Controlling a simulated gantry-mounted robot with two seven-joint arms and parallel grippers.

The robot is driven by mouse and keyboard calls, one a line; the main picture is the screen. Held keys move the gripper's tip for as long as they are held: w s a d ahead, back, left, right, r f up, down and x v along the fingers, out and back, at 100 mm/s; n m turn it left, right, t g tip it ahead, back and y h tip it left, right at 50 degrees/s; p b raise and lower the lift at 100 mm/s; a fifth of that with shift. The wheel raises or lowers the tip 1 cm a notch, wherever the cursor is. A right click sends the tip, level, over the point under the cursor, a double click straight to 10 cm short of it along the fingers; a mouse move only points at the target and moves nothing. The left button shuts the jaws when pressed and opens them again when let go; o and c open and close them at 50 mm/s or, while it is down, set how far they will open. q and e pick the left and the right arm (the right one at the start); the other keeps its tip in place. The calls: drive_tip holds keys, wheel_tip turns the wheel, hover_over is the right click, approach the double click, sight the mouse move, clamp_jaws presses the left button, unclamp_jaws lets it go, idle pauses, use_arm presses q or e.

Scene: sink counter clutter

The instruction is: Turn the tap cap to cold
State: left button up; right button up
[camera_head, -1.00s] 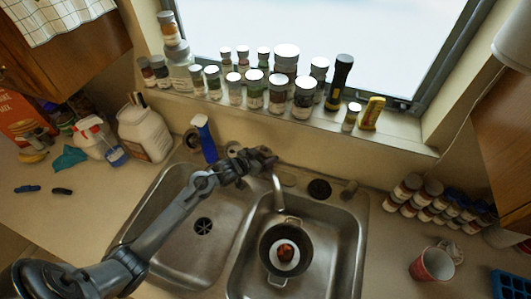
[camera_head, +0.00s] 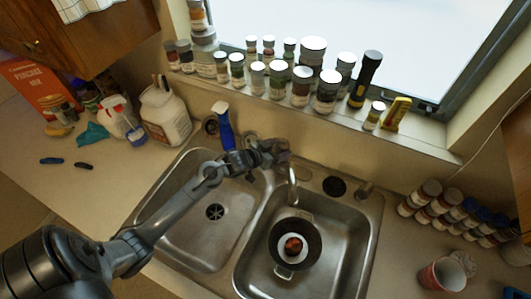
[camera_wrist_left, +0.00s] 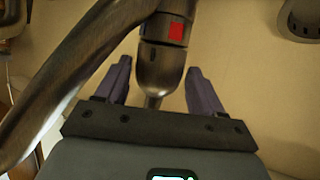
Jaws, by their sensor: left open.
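The metal tap (camera_head: 292,178) stands behind the divider of the double sink, its curved spout (camera_wrist_left: 75,70) crossing the left of the left wrist view. The tap's rounded cap (camera_wrist_left: 162,65) shows there with a red square mark (camera_wrist_left: 176,31) on the dark band by it. My left gripper (camera_wrist_left: 159,66) is open, with one purple-grey finger on each side of the cap. I see gaps beside the cap. In the head view my left gripper (camera_head: 274,155) is at the tap and hides most of its body. My right gripper is not in view.
A dark pan (camera_head: 295,243) with a reddish round item (camera_head: 293,245) sits in the right basin. Several jars (camera_head: 300,88) line the sill. The left basin (camera_head: 190,235) is empty below my arm.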

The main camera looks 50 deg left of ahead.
use_arm(q)
drive_tip(key=v, duration=0.8)
drive_tip(key=shift+s, duration=0.2)
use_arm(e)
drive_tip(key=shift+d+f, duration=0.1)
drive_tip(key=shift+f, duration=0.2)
